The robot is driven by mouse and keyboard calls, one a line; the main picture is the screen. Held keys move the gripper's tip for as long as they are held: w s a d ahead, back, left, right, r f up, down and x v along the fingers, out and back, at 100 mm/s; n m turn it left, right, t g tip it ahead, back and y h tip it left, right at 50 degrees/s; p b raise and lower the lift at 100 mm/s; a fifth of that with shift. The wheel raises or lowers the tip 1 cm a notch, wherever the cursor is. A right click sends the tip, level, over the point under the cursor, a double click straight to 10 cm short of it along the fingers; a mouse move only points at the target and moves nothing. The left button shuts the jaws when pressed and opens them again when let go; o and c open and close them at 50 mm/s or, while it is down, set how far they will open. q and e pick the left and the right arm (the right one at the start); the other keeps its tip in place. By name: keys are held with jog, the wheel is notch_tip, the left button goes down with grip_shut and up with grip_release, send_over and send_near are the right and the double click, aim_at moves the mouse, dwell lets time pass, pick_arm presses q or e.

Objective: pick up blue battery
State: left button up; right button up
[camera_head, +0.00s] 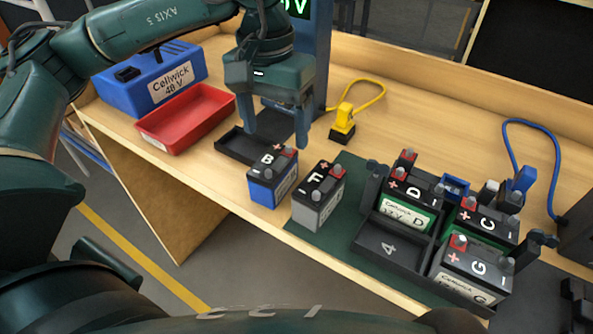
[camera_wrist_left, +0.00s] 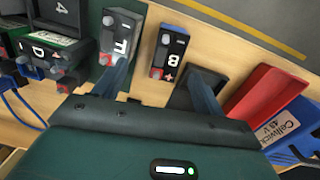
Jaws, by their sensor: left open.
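The blue battery (camera_head: 263,194) has a dark top marked B, with a red and a grey terminal. It stands upright near the table's front edge, left of the grey battery F (camera_head: 313,213). In the left wrist view the blue battery (camera_wrist_left: 175,32) shows whole, just beyond the fingers. My left gripper (camera_head: 277,140) is open and empty, fingers pointing down, above and behind the blue battery. In the wrist view its fingers (camera_wrist_left: 162,72) are spread, one near battery F and one over the black tray. My right gripper is not seen.
A flat black tray (camera_head: 232,149) lies behind the blue battery. A red bin (camera_head: 187,120) and a blue Cellwick box (camera_head: 150,88) stand left. A black holder (camera_head: 385,252) at right carries batteries D, C and G. A yellow plug (camera_head: 343,118) stands at the back.

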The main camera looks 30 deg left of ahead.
aim_at(272, 161)
pick_arm(q)
jog(key=shift+w+a+r+y, duration=0.2)
jog(key=shift+a+y, duration=0.1)
jog(key=shift+a, duration=0.15)
jog(key=shift+a+f, duration=0.1)
jog(key=shift+f, duration=0.2)
notch_tip(272, 161, down, 6)
jog(key=shift+p, duration=0.35)
jog(key=shift+f+p, duration=0.7)
jog(key=shift+f, duration=2.5)
jog(key=c, duration=1.2)
